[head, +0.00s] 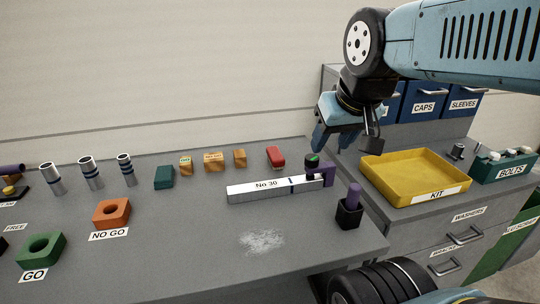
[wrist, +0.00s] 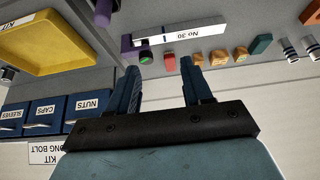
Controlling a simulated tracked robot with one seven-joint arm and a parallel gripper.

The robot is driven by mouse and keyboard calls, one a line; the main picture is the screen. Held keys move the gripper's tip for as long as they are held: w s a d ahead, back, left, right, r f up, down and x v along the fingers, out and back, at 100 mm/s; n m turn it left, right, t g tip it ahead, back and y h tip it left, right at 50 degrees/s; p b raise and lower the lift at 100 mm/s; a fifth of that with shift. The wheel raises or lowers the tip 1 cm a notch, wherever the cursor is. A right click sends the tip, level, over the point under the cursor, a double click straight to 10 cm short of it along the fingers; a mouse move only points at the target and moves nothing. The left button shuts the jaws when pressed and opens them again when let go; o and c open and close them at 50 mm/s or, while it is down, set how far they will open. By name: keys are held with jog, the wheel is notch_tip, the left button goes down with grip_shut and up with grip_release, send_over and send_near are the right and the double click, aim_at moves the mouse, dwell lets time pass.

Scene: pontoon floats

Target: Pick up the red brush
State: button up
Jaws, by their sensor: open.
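The red brush (head: 276,156) is a small rounded red block lying on the grey bench, just behind the long white "No 30" block. In the wrist view the brush (wrist: 169,62) shows between my two fingertips, farther off on the bench. My gripper (head: 345,142) is open and empty, held above the bench to the right of the brush. Its two blue fingers also show in the wrist view (wrist: 160,66), apart from each other with nothing between them.
The "No 30" block (head: 265,190) with a purple piece (head: 327,174) and a green-topped knob (head: 312,160) lies close in front. Wooden blocks (head: 213,162) stand left of the brush. A dark cup (head: 349,212) and yellow kit tray (head: 412,180) are to the right.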

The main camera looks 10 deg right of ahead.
jog(key=shift+o, duration=0.7)
jog(key=shift+w, duration=0.3)
jog(key=o, duration=0.4)
jog(key=w, duration=0.3)
jog(key=w+a, duration=0.1)
jog(key=w, duration=0.1)
jog(key=shift+w, duration=0.3)
jog(key=shift+c, duration=0.2)
jog(key=g, duration=0.1)
send_over(276, 153)
jog(key=s, duration=0.5)
notch_tip(276, 153, down, 12)
jog(key=x, duration=0.9)
jog(key=shift+a, duration=0.25)
jog(key=x, duration=0.3)
jog(key=shift+w+d+f, duration=0.1)
jog(key=shift+d+f, duration=0.1)
jog(key=shift+f, duration=0.1)
jog(key=shift+x, duration=0.8)
jog(key=shift+f, duration=0.25)
